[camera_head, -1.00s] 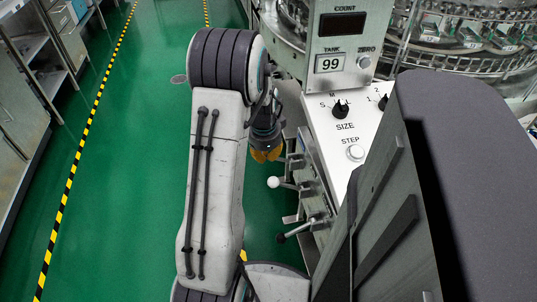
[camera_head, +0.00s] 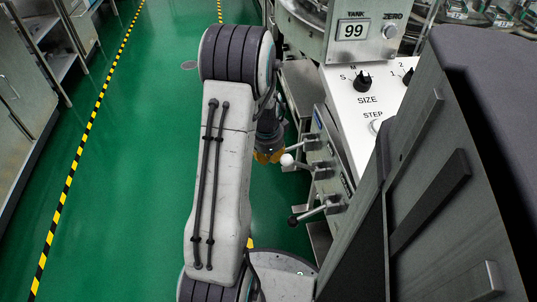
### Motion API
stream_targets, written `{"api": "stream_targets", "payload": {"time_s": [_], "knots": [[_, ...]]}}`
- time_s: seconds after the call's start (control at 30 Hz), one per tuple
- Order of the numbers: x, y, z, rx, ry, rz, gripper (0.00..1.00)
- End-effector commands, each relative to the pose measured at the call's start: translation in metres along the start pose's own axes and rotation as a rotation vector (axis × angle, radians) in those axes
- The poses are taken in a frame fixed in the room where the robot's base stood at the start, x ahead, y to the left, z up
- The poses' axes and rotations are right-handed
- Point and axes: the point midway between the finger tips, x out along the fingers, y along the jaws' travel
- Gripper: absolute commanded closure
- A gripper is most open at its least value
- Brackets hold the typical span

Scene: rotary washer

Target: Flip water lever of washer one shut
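The upper lever has a white ball knob (camera_head: 287,160), and the lower lever has a black ball knob (camera_head: 293,220). Both stick out to the left from metal brackets. I cannot tell which one is the water lever. My gripper (camera_head: 268,156) hangs from the end of my arm with its orange fingers just left of the white knob. The fingers look close to the knob; whether they touch it is not clear. The fingers are small and partly hidden, so their opening cannot be read.
The washer's white control panel (camera_head: 362,105) has SIZE and STEP controls, with a tank display (camera_head: 353,30) reading 99 above. Shelves (camera_head: 35,60) stand at the far left. The green floor (camera_head: 130,170) between is clear, with a yellow-black stripe (camera_head: 75,165).

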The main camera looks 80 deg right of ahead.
Motion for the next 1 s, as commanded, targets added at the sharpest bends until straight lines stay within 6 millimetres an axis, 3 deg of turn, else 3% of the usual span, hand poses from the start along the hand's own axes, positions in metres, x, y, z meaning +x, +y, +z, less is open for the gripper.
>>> {"api": "stream_targets", "payload": {"time_s": [0.4, 1.0], "knots": [[0.025, 0.004, -0.005, 0.0, 0.002, 0.001, 1.0], [0.029, 0.005, -0.006, 0.001, 0.003, 0.001, 1.0]]}}
